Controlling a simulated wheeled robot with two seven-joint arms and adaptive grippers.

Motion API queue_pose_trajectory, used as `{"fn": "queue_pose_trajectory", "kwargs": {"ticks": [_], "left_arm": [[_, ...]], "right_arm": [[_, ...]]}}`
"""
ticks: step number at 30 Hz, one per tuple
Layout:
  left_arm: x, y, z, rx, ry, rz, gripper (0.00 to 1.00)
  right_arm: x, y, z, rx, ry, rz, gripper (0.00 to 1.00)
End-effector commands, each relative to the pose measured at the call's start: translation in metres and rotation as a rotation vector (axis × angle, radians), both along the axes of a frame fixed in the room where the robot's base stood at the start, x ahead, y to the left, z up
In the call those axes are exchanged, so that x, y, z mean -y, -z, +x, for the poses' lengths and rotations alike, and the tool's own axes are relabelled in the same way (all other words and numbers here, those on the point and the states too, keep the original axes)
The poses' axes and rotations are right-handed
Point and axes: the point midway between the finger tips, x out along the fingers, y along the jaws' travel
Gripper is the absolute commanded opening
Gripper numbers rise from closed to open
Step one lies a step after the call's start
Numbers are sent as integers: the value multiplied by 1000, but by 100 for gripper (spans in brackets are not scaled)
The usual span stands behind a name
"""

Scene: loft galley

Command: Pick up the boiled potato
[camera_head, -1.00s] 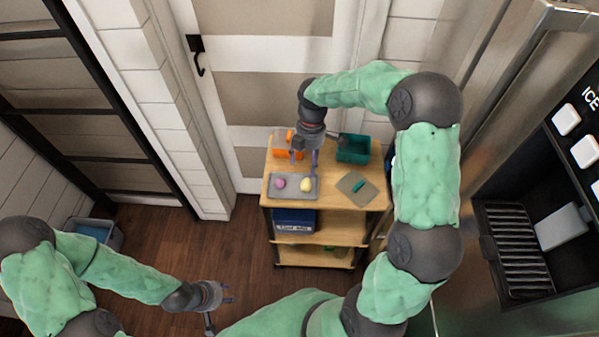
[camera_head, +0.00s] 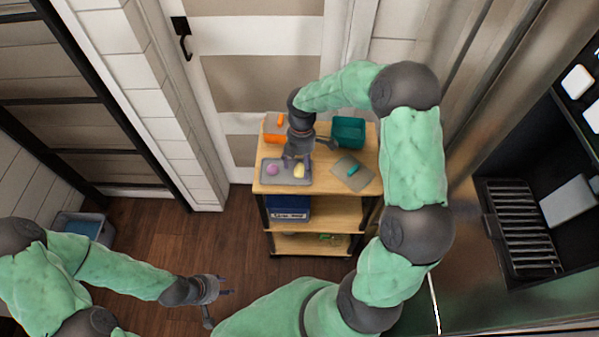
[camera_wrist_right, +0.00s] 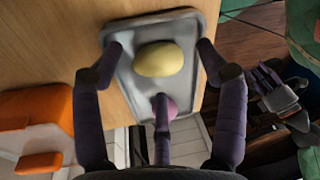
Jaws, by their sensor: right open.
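The boiled potato (camera_head: 299,171), pale yellow and oval, lies on a grey tray (camera_head: 285,182) on top of the wooden cart. It also shows in the right wrist view (camera_wrist_right: 158,59). My right gripper (camera_head: 297,163) is above the tray, open and empty. In the wrist view its fingers (camera_wrist_right: 160,66) spread around the potato, two at the sides and one below; contact cannot be made out. A pink round item (camera_head: 272,169) lies left of the potato, partly hidden behind a finger in the wrist view. My left gripper (camera_head: 218,296) is open and empty over the floor.
On the cart, an orange container (camera_head: 273,130) stands behind the tray and a teal bin (camera_head: 349,132) at back right. A grey mat (camera_head: 353,176) with a teal item lies right of the tray. A refrigerator (camera_head: 500,130) stands close on the right.

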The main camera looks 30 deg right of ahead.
Motion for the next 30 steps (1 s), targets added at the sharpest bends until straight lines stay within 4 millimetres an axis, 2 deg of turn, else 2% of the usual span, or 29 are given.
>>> {"fn": "queue_pose_trajectory", "kwargs": {"ticks": [1,3,9,11,15,16,30], "left_arm": [[0,4,0,0,0,0,40],[0,5,0,0,0,0,40],[0,4,0,0,0,0,40],[0,4,0,0,0,0,40],[0,4,0,0,0,0,40],[0,4,0,0,0,0,40],[0,2,0,0,0,0,40]], "right_arm": [[-1,8,-1,-1,0,0,73],[-1,11,-1,1,0,0,73],[-1,11,-1,2,1,0,73],[-1,11,-1,2,1,0,59],[-1,11,-1,1,1,0,19],[-1,11,-1,0,1,0,14],[-2,8,-2,-1,0,1,13]]}}
